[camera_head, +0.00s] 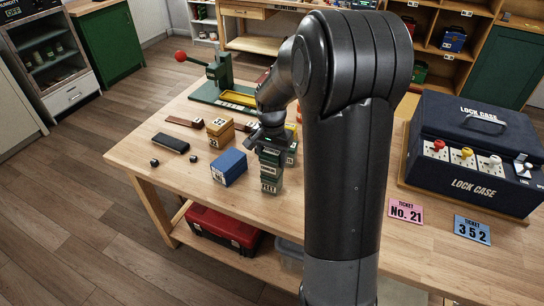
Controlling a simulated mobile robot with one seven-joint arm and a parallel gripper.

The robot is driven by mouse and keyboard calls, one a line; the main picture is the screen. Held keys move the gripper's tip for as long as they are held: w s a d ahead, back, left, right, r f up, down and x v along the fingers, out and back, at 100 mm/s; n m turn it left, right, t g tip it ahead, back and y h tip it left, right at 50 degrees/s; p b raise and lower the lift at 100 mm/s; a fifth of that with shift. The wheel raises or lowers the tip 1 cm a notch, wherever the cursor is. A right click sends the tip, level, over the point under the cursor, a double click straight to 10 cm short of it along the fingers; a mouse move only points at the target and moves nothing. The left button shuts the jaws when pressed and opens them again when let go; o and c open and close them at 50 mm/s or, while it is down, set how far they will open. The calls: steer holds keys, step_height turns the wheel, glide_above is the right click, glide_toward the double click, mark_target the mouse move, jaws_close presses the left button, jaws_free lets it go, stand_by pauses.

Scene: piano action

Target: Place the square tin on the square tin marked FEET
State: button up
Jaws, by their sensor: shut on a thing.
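A dark green square tin marked FEET (269,186) stands upright near the front edge of the wooden bench, left of my arm. My gripper (270,146) points down directly above it and is shut on another dark green square tin (270,161). The held tin is lined up over the marked one. I cannot tell whether the two touch or a small gap is left. My fingers hide the upper part of the held tin.
A blue box (229,167) stands close to the left of the tins, with a brown numbered box (219,132) behind it. A green press (217,85) is at the back. A lock case (474,152) and tickets (405,212) lie right. My arm hides the bench's middle.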

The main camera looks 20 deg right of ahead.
steer(key=o, duration=1.2)
steer(key=shift+f, duration=0.1)
steer(key=shift+c, duration=0.2)
step_height(320, 180, up, 11)
steer(key=shift+r, duration=0.15)
steer(key=shift+s+a+r, duration=0.1)
steer(key=shift+s+r, duration=0.05)
steer(key=shift+r, duration=0.45)
steer(key=s+a+r+n+t, duration=0.1)
steer(key=s+a+n+t, duration=0.1)
steer(key=s, duration=0.6)
steer(key=s+a+r+n+t, duration=0.1)
steer(key=s+a+r+n, duration=0.1)
steer(key=s, duration=0.6)
steer(key=s+a+r+n+t, duration=0.2)
steer(key=s+a+n, duration=0.2)
steer(key=s, duration=0.4)
steer(key=shift+n+t, duration=0.3)
steer(key=shift+n, duration=0.2)
